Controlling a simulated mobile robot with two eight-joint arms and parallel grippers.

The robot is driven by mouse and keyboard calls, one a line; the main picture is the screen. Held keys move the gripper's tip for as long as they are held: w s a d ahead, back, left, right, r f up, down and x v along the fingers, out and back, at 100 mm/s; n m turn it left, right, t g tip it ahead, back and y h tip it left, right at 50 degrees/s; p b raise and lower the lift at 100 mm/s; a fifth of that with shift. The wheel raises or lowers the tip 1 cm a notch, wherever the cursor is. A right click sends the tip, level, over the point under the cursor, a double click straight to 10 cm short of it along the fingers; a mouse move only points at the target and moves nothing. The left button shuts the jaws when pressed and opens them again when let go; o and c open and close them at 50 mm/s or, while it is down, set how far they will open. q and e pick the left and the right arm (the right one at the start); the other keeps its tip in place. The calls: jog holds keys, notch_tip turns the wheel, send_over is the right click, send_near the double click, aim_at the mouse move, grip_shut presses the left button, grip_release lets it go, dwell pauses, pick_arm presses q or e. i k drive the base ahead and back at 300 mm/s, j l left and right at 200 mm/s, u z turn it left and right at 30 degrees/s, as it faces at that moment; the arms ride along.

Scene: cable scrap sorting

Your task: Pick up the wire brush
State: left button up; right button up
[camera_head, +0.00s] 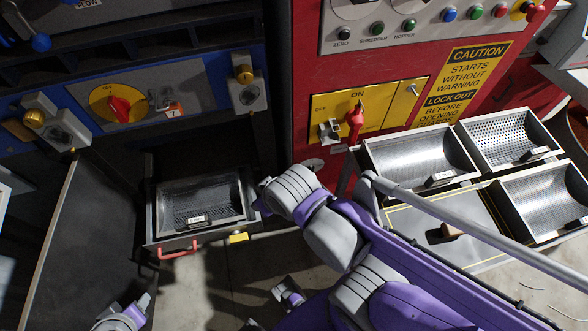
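What appears to be the wire brush (447,232) lies on the flat grey panel with a yellow outline at the right. It has a short tan part and a darker part; its bristles are too small to make out. My purple and grey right arm crosses the lower middle, left of the brush and apart from it. Only a small piece of my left arm shows at the bottom left edge, far from the brush.
Metal trays (370,165) surround the brush panel (405,222) behind and to the right. A grey bar slants across in front of it. A mesh-bottomed drawer (150,222) with a red handle (180,250) sits left of centre. A red control cabinet (312,75) stands behind.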

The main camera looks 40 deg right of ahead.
aim_at(448, 230)
jog(key=k, duration=0.55)
jog(key=z, duration=0.4)
jog(key=k+l+z, duration=0.1)
jog(key=z, duration=0.75)
jog(key=k+l+z, duration=0.1)
jog(key=z, duration=0.3)
jog(key=l+z, duration=0.1)
jog(key=z, duration=0.35)
jog(key=l+z, duration=0.1)
jog(key=z, duration=0.3)
jog(key=u, duration=1.9)
jog(key=z, duration=1.35)
